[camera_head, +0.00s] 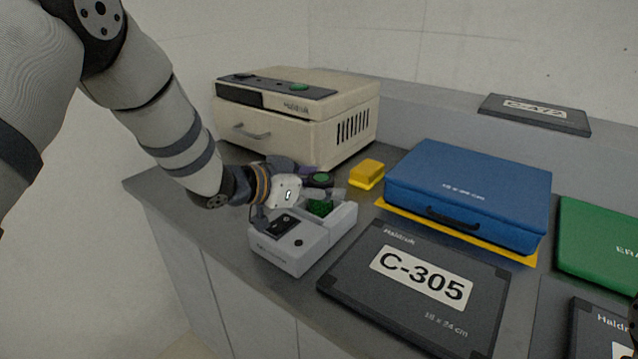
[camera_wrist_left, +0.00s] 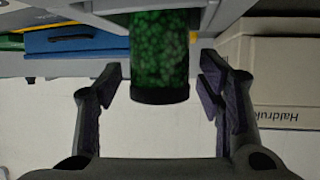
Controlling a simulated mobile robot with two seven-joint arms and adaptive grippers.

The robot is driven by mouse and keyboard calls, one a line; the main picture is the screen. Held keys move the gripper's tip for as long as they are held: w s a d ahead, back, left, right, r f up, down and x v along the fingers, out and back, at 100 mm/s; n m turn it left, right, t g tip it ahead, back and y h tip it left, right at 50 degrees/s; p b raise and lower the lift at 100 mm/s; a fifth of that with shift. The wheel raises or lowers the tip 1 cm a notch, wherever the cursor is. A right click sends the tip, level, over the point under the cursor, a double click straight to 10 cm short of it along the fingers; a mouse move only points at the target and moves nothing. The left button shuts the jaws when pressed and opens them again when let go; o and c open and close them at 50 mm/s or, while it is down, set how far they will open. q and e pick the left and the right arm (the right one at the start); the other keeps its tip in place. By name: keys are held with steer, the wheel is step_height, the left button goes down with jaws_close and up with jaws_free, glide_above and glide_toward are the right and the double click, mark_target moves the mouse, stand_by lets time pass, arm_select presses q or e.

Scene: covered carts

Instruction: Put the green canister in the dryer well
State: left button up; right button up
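The green canister (camera_head: 320,207) has a clear body of green beads and a dark lid with a green disc. It stands upright with its lower part in the well of the light grey dryer (camera_head: 300,252). In the left wrist view the canister (camera_wrist_left: 160,50) hangs dark-lid-down in the picture, between my left fingers. My left gripper (camera_head: 318,190) is open, with a visible gap between each finger and the canister; the fingers also show in the left wrist view (camera_wrist_left: 163,85). The canister's bottom is hidden inside the dryer.
A beige box unit (camera_head: 300,120) stands behind the dryer, beside a small yellow block (camera_head: 366,174). A blue case (camera_head: 468,195) lies on a yellow mat to the right. A dark C-305 panel (camera_head: 350,285) lies close to the dryer. A green case (camera_head: 600,245) is farther right.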

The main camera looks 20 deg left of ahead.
arm_select(q)
steer(key=shift+r, duration=0.2)
steer(key=v, duration=0.3)
steer(key=p+v, duration=0.1)
steer(key=v, duration=0.3)
steer(key=p+v, duration=0.1)
steer(key=v, duration=0.3)
steer(key=shift+r, duration=0.35)
steer(key=shift+s+a, duration=0.2)
steer(key=shift+s, duration=0.1)
steer(key=shift+s+f, duration=0.1)
steer(key=shift+f, duration=0.05)
arm_select(e)
steer(key=shift+t, duration=0.7)
steer(key=w+r, duration=0.3)
steer(key=shift+w, duration=0.1)
